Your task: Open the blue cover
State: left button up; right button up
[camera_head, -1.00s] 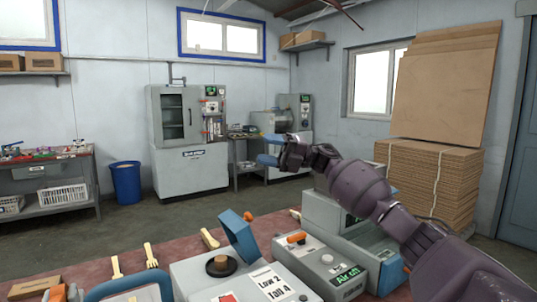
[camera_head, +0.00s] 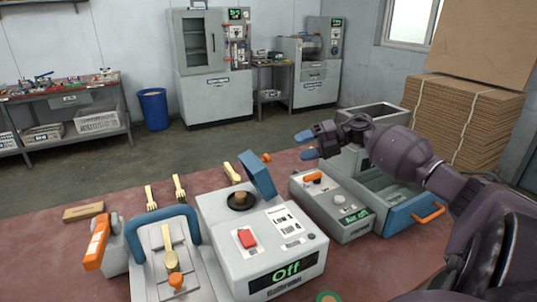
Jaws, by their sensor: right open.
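The blue cover (camera_head: 262,173) stands raised and tilted on top of the grey-white machine (camera_head: 222,210). It is beside a dark round plate (camera_head: 241,201) with a brown piece on it. My right gripper (camera_head: 306,145) is open and empty, its blue fingertips pointing left. In the picture it is up and to the right of the cover, apart from it. My left gripper is not in view.
A press with a blue frame (camera_head: 163,216) and a wooden spoon (camera_head: 168,245) stands left of the machine. An "Air off" box (camera_head: 333,206) and a blue drawer with an orange handle (camera_head: 413,213) are at right. Wooden forks (camera_head: 180,187) lie behind.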

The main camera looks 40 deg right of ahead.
aim_at(269, 158)
jog(key=x, duration=1)
jog(key=shift+a+r, duration=0.1)
jog(key=shift+a, duration=0.1)
jog(key=shift+c, duration=0.5)
grip_shut()
